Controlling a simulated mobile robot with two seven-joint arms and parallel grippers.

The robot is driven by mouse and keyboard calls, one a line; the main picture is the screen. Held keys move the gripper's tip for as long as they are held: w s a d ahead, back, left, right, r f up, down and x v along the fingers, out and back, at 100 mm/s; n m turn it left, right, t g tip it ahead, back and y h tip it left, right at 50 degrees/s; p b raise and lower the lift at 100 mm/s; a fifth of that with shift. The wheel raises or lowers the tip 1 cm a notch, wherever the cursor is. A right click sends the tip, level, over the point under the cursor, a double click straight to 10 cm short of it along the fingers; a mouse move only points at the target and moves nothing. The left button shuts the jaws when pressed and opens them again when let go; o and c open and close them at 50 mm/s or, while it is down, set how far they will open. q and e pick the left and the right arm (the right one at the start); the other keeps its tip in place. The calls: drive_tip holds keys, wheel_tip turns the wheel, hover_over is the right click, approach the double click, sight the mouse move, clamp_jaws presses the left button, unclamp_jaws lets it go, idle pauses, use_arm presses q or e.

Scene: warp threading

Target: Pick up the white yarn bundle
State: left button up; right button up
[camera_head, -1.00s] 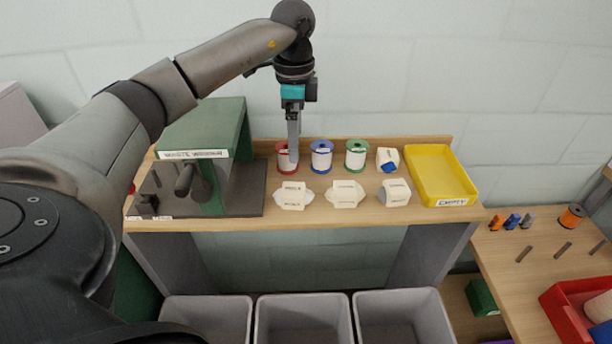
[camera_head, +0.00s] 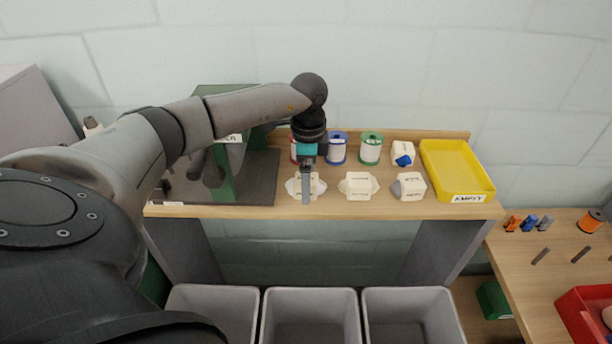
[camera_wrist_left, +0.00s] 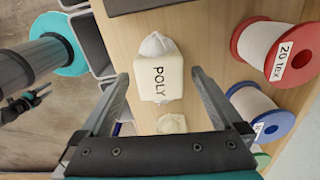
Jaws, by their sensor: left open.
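A white yarn bundle (camera_head: 293,187) with a cream band lies leftmost in the front row on the wooden shelf. In the left wrist view the bundle's white yarn (camera_wrist_left: 156,44) shows above a band marked POLY. My left gripper (camera_head: 306,197) hangs pointing down over this bundle and partly hides it in the head view. In the left wrist view the open fingers (camera_wrist_left: 160,77) stand on either side of the bundle, with a gap on both sides. My right gripper cannot be made out surely; a dark pronged part shows at the left wrist view's left edge.
Two similar bundles, cream (camera_head: 358,186) and grey (camera_head: 409,187), lie to the right. Red, blue (camera_head: 337,148) and green (camera_head: 370,149) spools stand behind. A yellow tray (camera_head: 484,184) is at the right end, a green winder (camera_head: 222,180) at the left. Grey bins (camera_head: 310,293) stand below.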

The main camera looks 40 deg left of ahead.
use_arm(q)
drive_tip(key=shift+f, duration=0.1)
drive_tip(key=c, duration=1.4)
wheel_tip(320, 180, up, 20)
drive_tip(key=p, duration=0.3)
